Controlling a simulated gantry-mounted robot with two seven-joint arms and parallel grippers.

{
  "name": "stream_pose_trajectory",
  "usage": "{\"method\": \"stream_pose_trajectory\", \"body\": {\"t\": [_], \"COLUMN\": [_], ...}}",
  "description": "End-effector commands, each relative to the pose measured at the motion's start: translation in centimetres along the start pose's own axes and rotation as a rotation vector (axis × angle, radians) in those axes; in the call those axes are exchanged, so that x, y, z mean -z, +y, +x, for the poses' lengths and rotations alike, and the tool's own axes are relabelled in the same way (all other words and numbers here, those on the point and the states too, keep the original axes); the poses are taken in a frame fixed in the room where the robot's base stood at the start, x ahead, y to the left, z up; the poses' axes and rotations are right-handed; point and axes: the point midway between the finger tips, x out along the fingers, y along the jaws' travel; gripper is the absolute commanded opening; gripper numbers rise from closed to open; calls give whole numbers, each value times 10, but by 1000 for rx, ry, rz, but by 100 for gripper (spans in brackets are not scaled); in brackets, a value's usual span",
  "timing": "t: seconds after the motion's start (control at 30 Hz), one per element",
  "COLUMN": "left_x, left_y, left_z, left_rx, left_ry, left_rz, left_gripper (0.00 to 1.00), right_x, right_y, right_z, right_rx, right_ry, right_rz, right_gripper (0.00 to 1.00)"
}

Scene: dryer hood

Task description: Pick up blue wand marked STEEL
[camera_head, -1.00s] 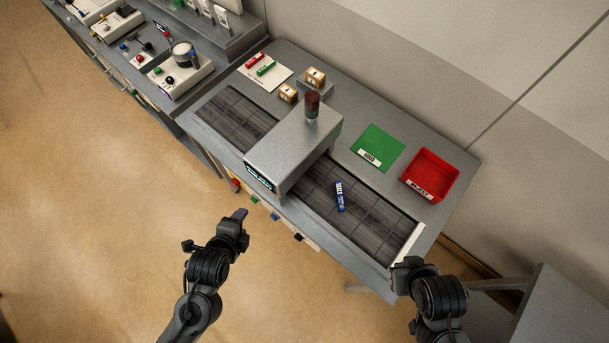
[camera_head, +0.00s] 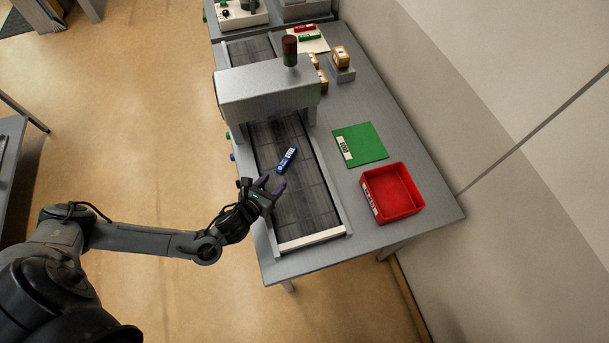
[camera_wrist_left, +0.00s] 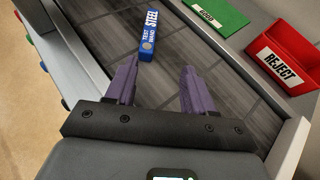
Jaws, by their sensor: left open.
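The blue wand (camera_head: 287,160) lies on the dark conveyor belt, on the near side of the grey hood. In the left wrist view the wand (camera_wrist_left: 150,35) shows a white label reading STEEL and lies just beyond the fingertips. My left gripper (camera_head: 274,184) is open over the belt, close to the wand's near end. In the left wrist view its two purple fingers (camera_wrist_left: 158,72) are apart with nothing between them. The wand is roughly ahead of the left finger, not touching as far as I can see. My right gripper is not in view.
The grey hood (camera_head: 266,85) with a red and green lamp (camera_head: 290,50) spans the belt. Right of the belt lie a green mat (camera_head: 368,143) and a red REJECT bin (camera_head: 409,210). Small boxes (camera_head: 342,57) stand further back. A pale end bar (camera_head: 310,239) closes the belt.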

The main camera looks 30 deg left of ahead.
Motion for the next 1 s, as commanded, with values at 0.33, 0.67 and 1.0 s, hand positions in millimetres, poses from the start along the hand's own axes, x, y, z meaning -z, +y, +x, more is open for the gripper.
{"method": "stream_pose_trajectory", "body": {"t": [0.33,0.67,1.0], "left_x": [-19,-19,-20], "left_y": [8,7,9], "left_z": [44,72,108], "left_rx": [-7,-5,-6], "left_ry": [-49,-46,-47], "left_rz": [18,16,16], "left_gripper": [53,53,53], "right_x": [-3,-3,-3], "right_y": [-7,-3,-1], "right_z": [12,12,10], "right_rx": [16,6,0], "right_ry": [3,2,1], "right_rz": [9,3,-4], "right_gripper": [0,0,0]}}
